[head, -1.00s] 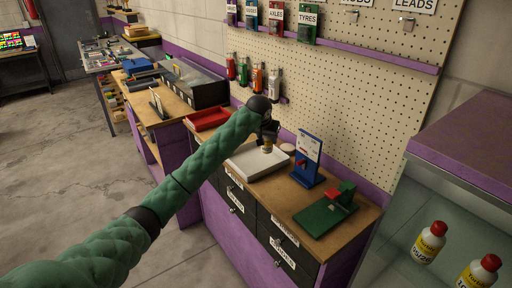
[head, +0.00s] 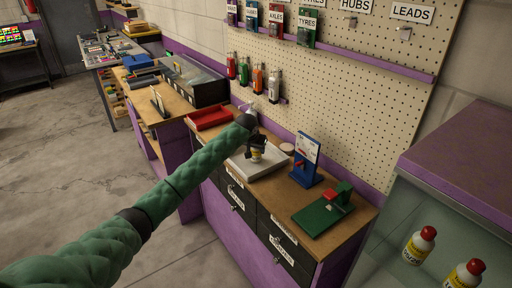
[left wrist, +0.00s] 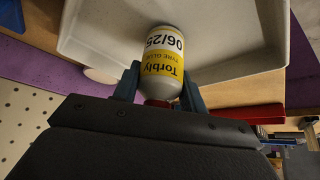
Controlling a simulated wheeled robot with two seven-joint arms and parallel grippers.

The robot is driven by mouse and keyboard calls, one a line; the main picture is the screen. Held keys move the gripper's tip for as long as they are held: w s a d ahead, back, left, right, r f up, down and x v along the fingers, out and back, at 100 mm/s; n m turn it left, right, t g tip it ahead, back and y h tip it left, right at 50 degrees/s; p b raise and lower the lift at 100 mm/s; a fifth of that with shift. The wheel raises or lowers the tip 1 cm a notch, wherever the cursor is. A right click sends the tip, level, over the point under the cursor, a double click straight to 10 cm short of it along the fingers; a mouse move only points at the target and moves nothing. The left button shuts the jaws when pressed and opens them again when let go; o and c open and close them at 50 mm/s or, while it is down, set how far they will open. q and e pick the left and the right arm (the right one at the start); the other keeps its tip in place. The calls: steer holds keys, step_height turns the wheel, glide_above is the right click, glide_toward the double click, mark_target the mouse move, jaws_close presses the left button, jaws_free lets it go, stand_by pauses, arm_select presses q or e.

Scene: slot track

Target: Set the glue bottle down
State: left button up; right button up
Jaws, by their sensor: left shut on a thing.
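My left gripper (head: 257,146) is shut on the glue bottle (head: 257,155), over the white tray (head: 273,167) on the workbench. In the left wrist view the glue bottle (left wrist: 162,58) has a yellow and white label reading "Torbly tyre glue 06/25". Its red cap end is between the fingers of the left gripper (left wrist: 158,88), and its base points toward the tray (left wrist: 225,45). The bottle looks upright. I cannot tell whether its base touches the tray floor. My right gripper is not in view.
A red tray (head: 210,117) is left of the white tray. A blue stand (head: 306,160) and a green fixture (head: 325,210) are to the right. A pegboard (head: 330,90) rises behind. Two similar bottles (head: 419,246) stand in a glass-sided case at the right.

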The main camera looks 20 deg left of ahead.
arm_select(q)
steer(key=shift+f, duration=0.1)
steer(key=o, duration=1)
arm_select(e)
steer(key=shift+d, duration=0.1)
arm_select(q)
steer(key=shift+s+r+b, duration=0.25)
steer(key=shift+r+b, duration=0.05)
steer(key=shift+r, duration=0.15)
steer(key=b+v, duration=0.3)
steer(key=v, duration=0.8)
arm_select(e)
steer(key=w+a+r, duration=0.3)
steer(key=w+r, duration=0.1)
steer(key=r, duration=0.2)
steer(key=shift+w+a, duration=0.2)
arm_select(q)
steer(key=shift+r, duration=0.1)
